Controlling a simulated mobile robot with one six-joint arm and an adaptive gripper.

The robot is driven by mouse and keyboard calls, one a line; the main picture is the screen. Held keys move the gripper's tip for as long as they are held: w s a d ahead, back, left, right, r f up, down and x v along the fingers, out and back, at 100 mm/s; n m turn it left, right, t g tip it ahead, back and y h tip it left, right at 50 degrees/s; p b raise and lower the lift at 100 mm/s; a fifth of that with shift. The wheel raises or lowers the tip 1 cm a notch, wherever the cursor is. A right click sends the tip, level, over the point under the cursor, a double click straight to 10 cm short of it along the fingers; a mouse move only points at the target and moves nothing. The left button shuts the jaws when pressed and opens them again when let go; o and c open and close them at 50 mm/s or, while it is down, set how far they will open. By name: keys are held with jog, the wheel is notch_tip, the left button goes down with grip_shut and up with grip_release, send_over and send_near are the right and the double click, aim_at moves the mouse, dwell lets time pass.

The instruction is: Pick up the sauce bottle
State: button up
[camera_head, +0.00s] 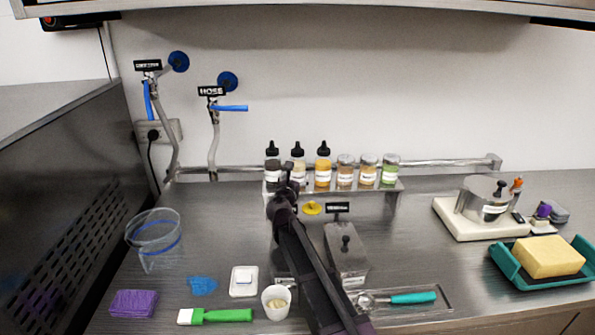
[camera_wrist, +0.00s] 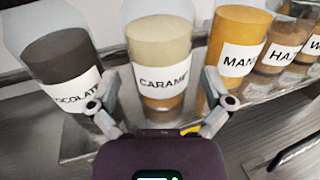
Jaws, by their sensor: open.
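Three sauce bottles with black nozzle caps stand on a steel shelf (camera_head: 385,186) at the back. The left one is dark (camera_head: 273,167) and its label ends in "OCOLATE" in the wrist view (camera_wrist: 72,78). The middle one is pale, labelled "CARAM…" (camera_wrist: 160,55), and is partly hidden by my arm in the head view (camera_head: 299,157). The right one is orange (camera_head: 322,172), labelled "MAN…" (camera_wrist: 236,45). My gripper (camera_wrist: 160,88) is open and empty, its fingers to either side of the caramel bottle's lower part in the picture. Contact cannot be told.
Several spice jars (camera_head: 367,171) stand right of the bottles on the same shelf. Steel lidded containers (camera_head: 347,258) sit below my arm. A clear jug (camera_head: 155,240), green brush (camera_head: 215,316) and white cup (camera_head: 276,301) are at left.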

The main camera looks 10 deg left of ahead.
aim_at(299, 169)
jog(key=shift+w, duration=2.3)
jog(key=c, duration=1)
